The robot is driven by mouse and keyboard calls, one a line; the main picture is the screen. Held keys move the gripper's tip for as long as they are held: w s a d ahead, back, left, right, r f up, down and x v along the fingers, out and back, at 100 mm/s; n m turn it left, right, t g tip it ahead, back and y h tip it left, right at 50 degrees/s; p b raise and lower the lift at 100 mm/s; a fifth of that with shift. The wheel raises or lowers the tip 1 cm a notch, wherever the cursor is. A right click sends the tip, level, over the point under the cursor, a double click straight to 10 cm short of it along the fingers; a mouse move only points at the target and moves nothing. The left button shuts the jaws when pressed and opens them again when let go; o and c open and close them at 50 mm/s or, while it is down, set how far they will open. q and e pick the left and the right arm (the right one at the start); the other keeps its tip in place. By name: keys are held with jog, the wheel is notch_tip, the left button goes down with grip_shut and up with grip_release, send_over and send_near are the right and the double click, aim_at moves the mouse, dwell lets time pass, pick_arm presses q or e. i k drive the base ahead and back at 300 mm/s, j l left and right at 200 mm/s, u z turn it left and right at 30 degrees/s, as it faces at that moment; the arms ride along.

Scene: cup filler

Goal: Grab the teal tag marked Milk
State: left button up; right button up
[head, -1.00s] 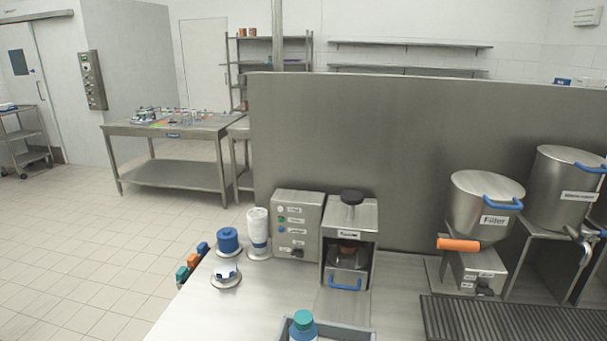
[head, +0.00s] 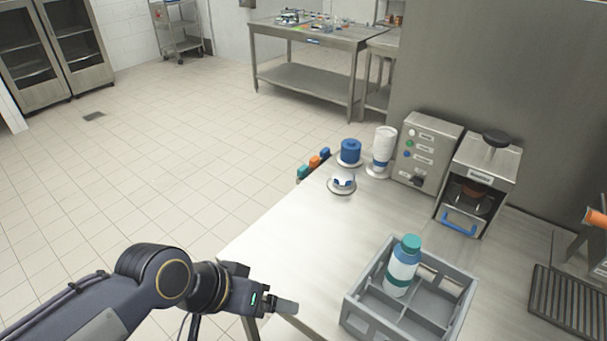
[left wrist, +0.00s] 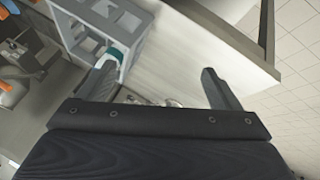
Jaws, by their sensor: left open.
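A teal tag (head: 303,172) hangs at the left edge of the steel table, in a row with an orange tag (head: 314,162) and a blue tag (head: 325,153). Its marking is too small to read. My left gripper (head: 284,305) is at the lower middle of the head view, near the table's front left edge and well apart from the tags. In the left wrist view the left gripper (left wrist: 160,86) has its fingers wide apart with nothing between them. My right gripper is not in view.
A grey divided crate (head: 352,316) on the table holds a white bottle (head: 402,268) with a teal cap. A blue roll (head: 350,150), a small white-and-blue item (head: 341,181) and a white cup stack (head: 383,147) stand near the tags. The table between is clear.

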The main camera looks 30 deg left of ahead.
aim_at(302, 171)
jog(key=k+j, duration=0.15)
jog(key=j, duration=0.15)
jog(key=j+z, duration=0.1)
jog(key=j, duration=0.45)
jog(key=k+j, duration=0.1)
jog(key=j, duration=0.5)
jog(key=j+z, duration=0.15)
jog(key=j, duration=0.4)
jog(key=k+j+z, duration=0.1)
jog(key=j, duration=0.45)
jog(key=k+j+z, duration=0.1)
jog(key=j, duration=0.45)
jog(key=i+j+z, duration=0.1)
jog(key=j, duration=0.45)
jog(key=i+j+z, duration=0.1)
jog(key=j, duration=0.4)
jog(key=j+z, duration=0.1)
jog(key=j, duration=0.45)
jog(key=i+j+z, duration=0.3)
jog(key=i+j, duration=0.65)
jog(key=j, duration=0.15)
jog(key=i+j, duration=0.15)
jog(key=i, duration=0.6)
jog(key=l+z, duration=0.05)
